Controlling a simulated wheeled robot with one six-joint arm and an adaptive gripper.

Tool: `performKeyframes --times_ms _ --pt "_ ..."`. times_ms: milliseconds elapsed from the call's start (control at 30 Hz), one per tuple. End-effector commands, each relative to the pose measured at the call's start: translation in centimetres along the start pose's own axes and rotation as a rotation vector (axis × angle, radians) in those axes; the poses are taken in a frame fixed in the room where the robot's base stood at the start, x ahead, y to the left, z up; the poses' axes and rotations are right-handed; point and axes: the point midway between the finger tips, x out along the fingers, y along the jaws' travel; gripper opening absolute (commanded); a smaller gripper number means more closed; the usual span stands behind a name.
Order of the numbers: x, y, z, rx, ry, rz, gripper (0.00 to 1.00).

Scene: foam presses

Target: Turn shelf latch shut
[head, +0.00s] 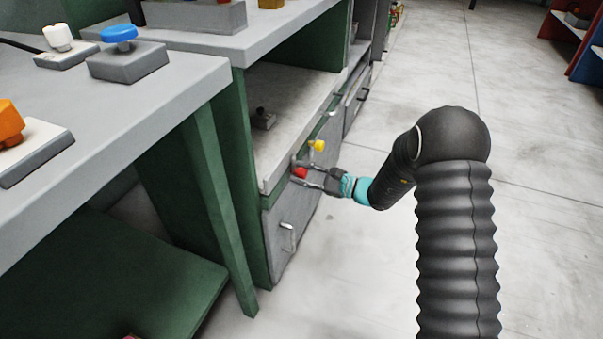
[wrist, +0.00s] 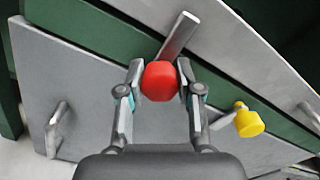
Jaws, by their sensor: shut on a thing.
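A red knob (head: 300,173) sits on the front of the grey-and-green cabinet. In the wrist view the red knob (wrist: 160,81) lies between the two fingertips, with a flat grey metal bar (wrist: 180,35) running from it up and to the right. I take this to be the latch. My gripper (head: 297,173) is shut on the red knob, one finger on each side; it also shows in the wrist view (wrist: 160,78). A yellow knob (head: 317,146) sits beyond the red one, and to its right in the wrist view (wrist: 249,123). The latch's mount is partly hidden.
A grey door panel with a metal handle (head: 288,237) is below the red knob. An open shelf (head: 290,105) above holds a small dark item (head: 263,118). Worktables with blue, white and orange controls stand at the left. Grey floor on the right is open.

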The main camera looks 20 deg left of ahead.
Motion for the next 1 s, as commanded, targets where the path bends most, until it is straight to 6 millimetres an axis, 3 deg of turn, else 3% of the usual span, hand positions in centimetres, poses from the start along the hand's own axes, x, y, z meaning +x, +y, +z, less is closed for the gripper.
performKeyframes --times_ms 167,200,267,667,1000 --pt "-0.1 0.2 -0.1 0.003 0.002 0.003 0.00" --pt "-0.1 0.2 -0.1 0.003 0.002 0.003 0.44" --pt "0.0 0.2 -0.1 0.002 0.002 0.003 0.59" --pt "-0.5 0.0 0.0 -0.001 0.001 0.000 0.60" --pt "-6.3 -0.1 -0.1 0.001 0.003 -0.002 0.60"
